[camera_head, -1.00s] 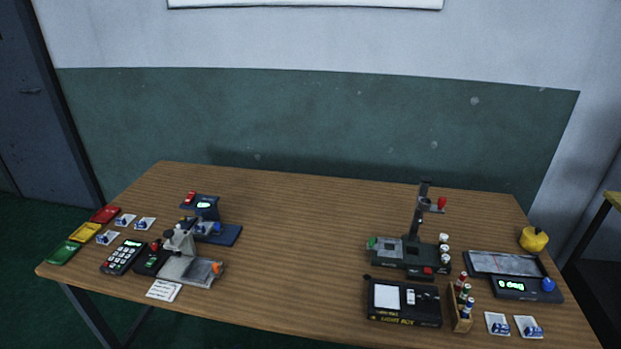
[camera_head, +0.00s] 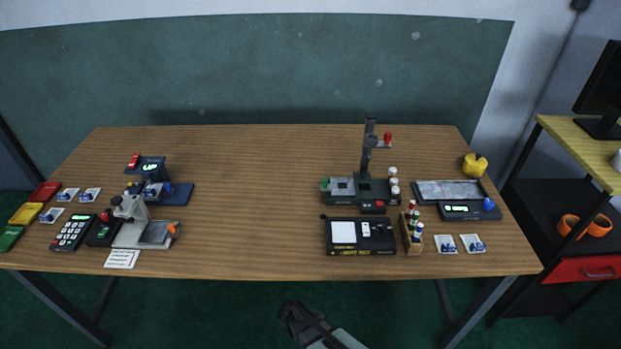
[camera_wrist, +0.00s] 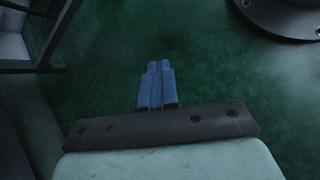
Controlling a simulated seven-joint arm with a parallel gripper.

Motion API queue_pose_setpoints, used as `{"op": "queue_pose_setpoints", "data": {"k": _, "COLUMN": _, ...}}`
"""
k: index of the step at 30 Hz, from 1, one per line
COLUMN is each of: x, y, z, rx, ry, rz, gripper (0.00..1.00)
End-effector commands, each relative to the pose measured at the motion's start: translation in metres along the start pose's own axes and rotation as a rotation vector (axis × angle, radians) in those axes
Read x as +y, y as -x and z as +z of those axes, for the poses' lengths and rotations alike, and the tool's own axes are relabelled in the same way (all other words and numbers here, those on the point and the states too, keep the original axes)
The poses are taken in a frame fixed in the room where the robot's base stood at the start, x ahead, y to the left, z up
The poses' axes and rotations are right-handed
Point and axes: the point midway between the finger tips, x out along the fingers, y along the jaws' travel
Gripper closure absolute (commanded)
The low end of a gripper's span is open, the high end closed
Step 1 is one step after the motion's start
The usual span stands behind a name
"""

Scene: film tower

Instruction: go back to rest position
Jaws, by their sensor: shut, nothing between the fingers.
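My gripper (camera_wrist: 155,85) is shut in the wrist view, its two blue fingers side by side with nothing between them. The fingertips cannot be made out there. The wooden table (camera_head: 260,190) stands beyond, and my gripper touches nothing on it.
A black light box (camera_head: 360,236), a tower device (camera_head: 368,165) and a vial rack (camera_head: 410,233) stand right of centre. A scale (camera_head: 468,211) is further right. A keypad (camera_head: 73,232) and a microscope-like device (camera_head: 130,208) are left. The table's middle is clear.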

Motion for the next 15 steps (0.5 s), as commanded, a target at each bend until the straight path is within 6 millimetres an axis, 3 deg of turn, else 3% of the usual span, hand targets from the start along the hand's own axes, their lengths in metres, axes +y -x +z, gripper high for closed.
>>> {"op": "queue_pose_setpoints", "data": {"k": 1, "x": -0.004, "y": -0.01, "z": 0.019, "rx": -0.012, "ry": -0.04, "rz": -0.052, "gripper": 1.0}}
{"op": "queue_pose_setpoints", "data": {"k": 6, "x": -0.023, "y": -0.036, "z": 0.064, "rx": -0.044, "ry": -0.177, "rz": -0.224, "gripper": 1.0}}
{"op": "queue_pose_setpoints", "data": {"k": 15, "x": -0.066, "y": -0.058, "z": 0.132, "rx": -0.099, "ry": -0.434, "rz": -0.523, "gripper": 1.0}}
